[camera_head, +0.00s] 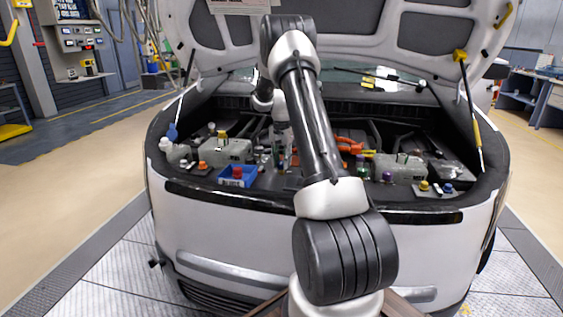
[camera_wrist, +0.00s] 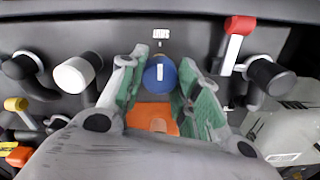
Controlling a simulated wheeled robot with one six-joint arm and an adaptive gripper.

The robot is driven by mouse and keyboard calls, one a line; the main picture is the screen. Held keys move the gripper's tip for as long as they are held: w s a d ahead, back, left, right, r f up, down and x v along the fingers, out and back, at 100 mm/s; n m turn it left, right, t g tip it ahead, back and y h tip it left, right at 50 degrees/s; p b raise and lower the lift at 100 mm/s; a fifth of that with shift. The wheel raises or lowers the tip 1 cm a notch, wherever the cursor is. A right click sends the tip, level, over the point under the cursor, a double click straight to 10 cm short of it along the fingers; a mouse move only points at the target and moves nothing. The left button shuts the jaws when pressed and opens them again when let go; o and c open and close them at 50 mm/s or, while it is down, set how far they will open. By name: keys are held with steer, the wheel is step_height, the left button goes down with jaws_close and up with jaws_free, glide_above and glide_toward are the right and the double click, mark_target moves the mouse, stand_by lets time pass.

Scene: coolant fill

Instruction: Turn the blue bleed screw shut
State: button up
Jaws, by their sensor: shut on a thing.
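The blue bleed screw (camera_wrist: 160,76) is a round blue knob with a white mark on its face, in the upper middle of the wrist view. A small white label (camera_wrist: 160,33) sits just above it. My gripper (camera_wrist: 161,88) has its green-padded fingers on either side of the knob, shut on it. An orange piece (camera_wrist: 152,118) shows below the knob between the fingers; I cannot tell how it joins. In the head view my arm reaches over the front of the car into the engine bay, and the screw cannot be made out there.
In the wrist view a white-capped fitting (camera_wrist: 75,75) and a black one (camera_wrist: 20,67) stand left of my gripper. A red-handled valve (camera_wrist: 236,38) and another black fitting (camera_wrist: 272,75) stand close on the right. In the head view a blue bin (camera_head: 237,182) sits at the bay's front edge under the raised hood (camera_head: 345,25).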

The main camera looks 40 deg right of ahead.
mark_target(281, 162)
stand_by(0.4)
steer(key=o, duration=1)
steer(key=shift+r, duration=0.1)
step_height(281, 162, up, 12)
